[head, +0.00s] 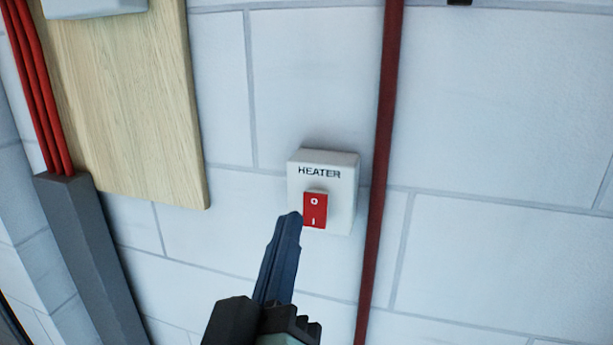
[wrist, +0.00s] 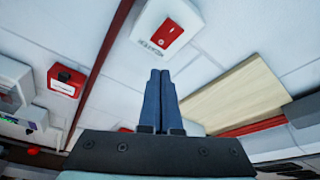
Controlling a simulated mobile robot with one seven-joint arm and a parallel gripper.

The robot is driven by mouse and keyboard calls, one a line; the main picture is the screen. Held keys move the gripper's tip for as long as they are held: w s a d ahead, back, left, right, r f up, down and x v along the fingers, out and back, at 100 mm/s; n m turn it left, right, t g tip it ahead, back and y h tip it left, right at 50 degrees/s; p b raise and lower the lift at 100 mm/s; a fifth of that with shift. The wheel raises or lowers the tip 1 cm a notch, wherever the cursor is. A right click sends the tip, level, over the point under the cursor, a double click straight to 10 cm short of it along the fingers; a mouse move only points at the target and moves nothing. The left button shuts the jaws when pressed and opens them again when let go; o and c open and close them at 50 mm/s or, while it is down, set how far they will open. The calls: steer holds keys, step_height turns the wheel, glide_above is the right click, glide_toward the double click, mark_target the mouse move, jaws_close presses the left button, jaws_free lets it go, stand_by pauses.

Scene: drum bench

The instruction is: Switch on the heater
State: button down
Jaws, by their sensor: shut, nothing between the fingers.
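The heater switch is a white box (head: 344,168) on the white block wall, lettered HEATER, with a red rocker (head: 316,209) marked O above and I below. The box also shows in the wrist view (wrist: 180,17), with the red rocker (wrist: 168,32) past my fingertips. My gripper (head: 296,216) is shut and empty, its dark blue fingers together. In the head view its tips overlap the lower left edge of the switch. I cannot tell whether they touch it. In the wrist view the shut fingers (wrist: 160,73) point up at the box.
A dark red pipe (head: 383,130) runs down the wall just right of the switch. A wooden board (head: 130,100), red cables (head: 40,90) and grey trunking (head: 92,255) are at the left. In the wrist view, another red and white box (wrist: 66,80) is at the left.

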mark_target(313, 226)
steer(key=s+a+n+g+h+p, duration=0.1)
steer(key=s+n+g+p, duration=0.4)
steer(key=p, duration=1.4)
steer(key=shift+s+a+f+n+h, duration=0.3)
steer(key=shift+s+a+f+n, duration=0.15)
steer(key=shift+s+n, duration=1.8)
steer(key=shift+w, duration=0.25)
steer(key=p+x, duration=0.3)
steer(key=x, duration=1)
steer(key=shift+d+p, duration=0.1)
steer(key=shift+p, duration=0.3)
steer(key=shift+w+d+f, duration=0.1)
steer(key=shift+w+f, duration=0.05)
steer(key=shift+w, duration=0.3)
steer(key=shift+f+b, duration=0.2)
steer(key=shift+b, duration=0.15)
